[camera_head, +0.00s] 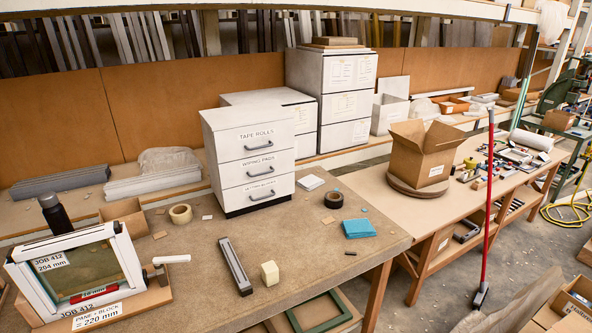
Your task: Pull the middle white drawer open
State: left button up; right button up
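A white cabinet (227,120) with three drawers stands on the bench near the middle of the view. Its middle white drawer (240,167) is labelled "WIPING PADS" and has a dark bar handle (259,173). The middle drawer looks shut, with its front level with the others. The top drawer (240,140), labelled "TAPE ROLLS", and the bottom drawer (240,195), whose label is hard to read, also look shut. Neither of my grippers is in view.
The brown bench (310,255) before the cabinet holds a cream block (270,273), a grey metal bar (235,266), a black tape roll (333,200), a tan roll (181,214) and blue pads (359,228). A white frame (129,262) stands at left. The bench directly before the drawers looks clear.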

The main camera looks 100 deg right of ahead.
aim_at(239, 172)
jog(key=z, duration=2.7)
jog(key=k, duration=0.55)
jog(key=z, duration=0.5)
jog(key=i, duration=1.3)
jog(key=u, duration=0.15)
